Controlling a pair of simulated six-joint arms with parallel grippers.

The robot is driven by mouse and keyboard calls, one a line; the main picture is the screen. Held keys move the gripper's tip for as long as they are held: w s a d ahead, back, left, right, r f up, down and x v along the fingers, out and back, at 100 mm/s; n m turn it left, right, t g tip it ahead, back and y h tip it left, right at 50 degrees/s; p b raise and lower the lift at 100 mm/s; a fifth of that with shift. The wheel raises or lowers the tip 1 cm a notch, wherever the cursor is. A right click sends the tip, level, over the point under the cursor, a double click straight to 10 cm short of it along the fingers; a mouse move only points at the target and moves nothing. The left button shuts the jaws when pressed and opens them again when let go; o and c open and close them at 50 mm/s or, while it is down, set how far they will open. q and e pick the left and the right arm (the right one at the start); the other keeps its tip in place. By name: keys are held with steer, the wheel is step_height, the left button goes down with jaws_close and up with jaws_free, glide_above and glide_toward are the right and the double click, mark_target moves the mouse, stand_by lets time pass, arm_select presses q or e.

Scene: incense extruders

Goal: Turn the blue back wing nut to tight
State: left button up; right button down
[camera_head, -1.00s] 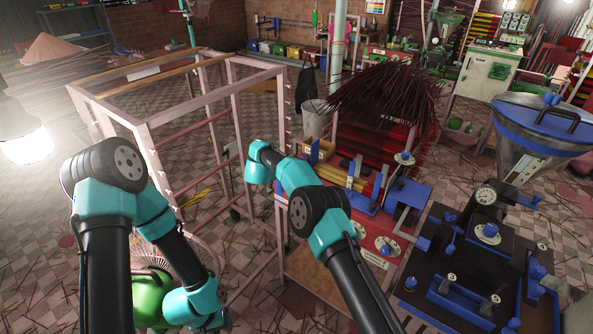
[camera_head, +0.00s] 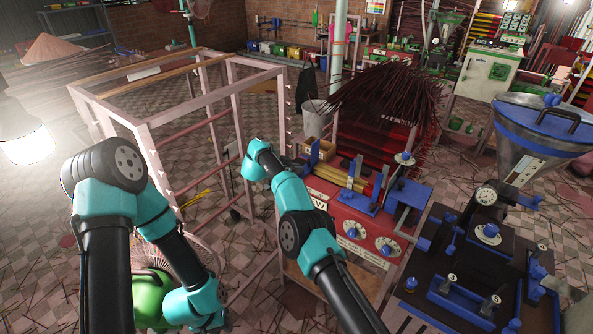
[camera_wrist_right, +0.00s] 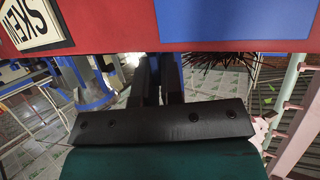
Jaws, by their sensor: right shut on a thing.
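My right gripper (camera_wrist_right: 161,80) reaches under a red panel in the right wrist view. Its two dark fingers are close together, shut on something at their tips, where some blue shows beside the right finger. The blue back wing nut itself is not clearly visible; the panel and fingers hide that spot. In the head view my right wrist (camera_head: 262,160) is at the back left of the red extruder (camera_head: 345,217), and the fingers are hidden. My left wrist (camera_head: 195,302) hangs low at bottom left, with its fingers not distinguishable.
A pale metal rack frame (camera_head: 190,105) stands left of the red extruder. A dark machine with blue parts (camera_head: 480,265) stands on the right below a big hopper (camera_head: 545,130). A green round object (camera_head: 150,297) is near my left arm. A blue bracket (camera_wrist_right: 95,95) is left of my right fingers.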

steer(key=shift+d+r, duration=0.1)
stand_by(0.4)
steer(key=c, duration=1.3)
jaws_free()
steer(key=shift+o, duration=0.2)
steer(key=v, duration=1.2)
